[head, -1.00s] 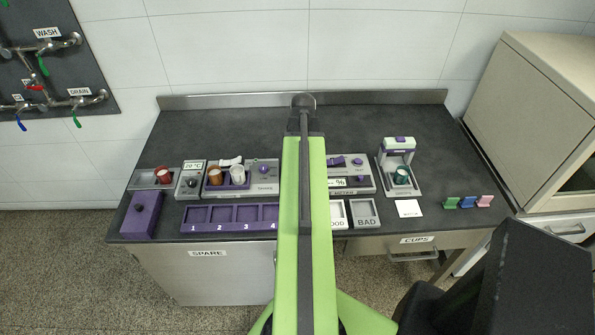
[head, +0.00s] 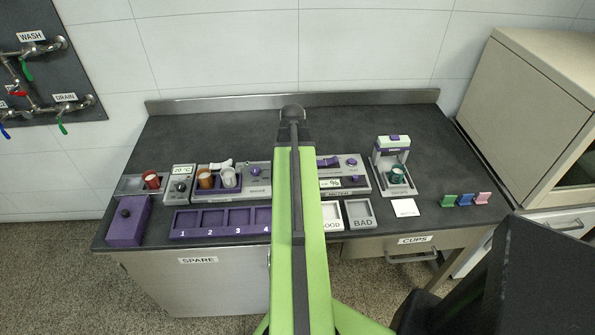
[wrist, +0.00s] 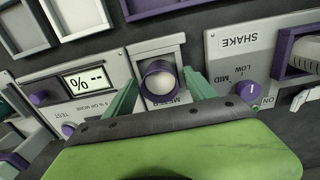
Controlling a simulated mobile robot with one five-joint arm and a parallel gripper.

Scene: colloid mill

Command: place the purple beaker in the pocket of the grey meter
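In the wrist view the purple beaker (wrist: 147,84), with pale contents, is between the two green fingers of my gripper (wrist: 161,76). The meter's display (wrist: 86,80) reads "% --". In the head view the grey meter (head: 362,180) is partly behind my arm, which hides my gripper and the beaker.
In the head view a GOOD tray (head: 332,216) and BAD tray (head: 359,213) lie in front of the meter. A stand with a green cup (head: 397,175) is to the right. The back counter is clear.

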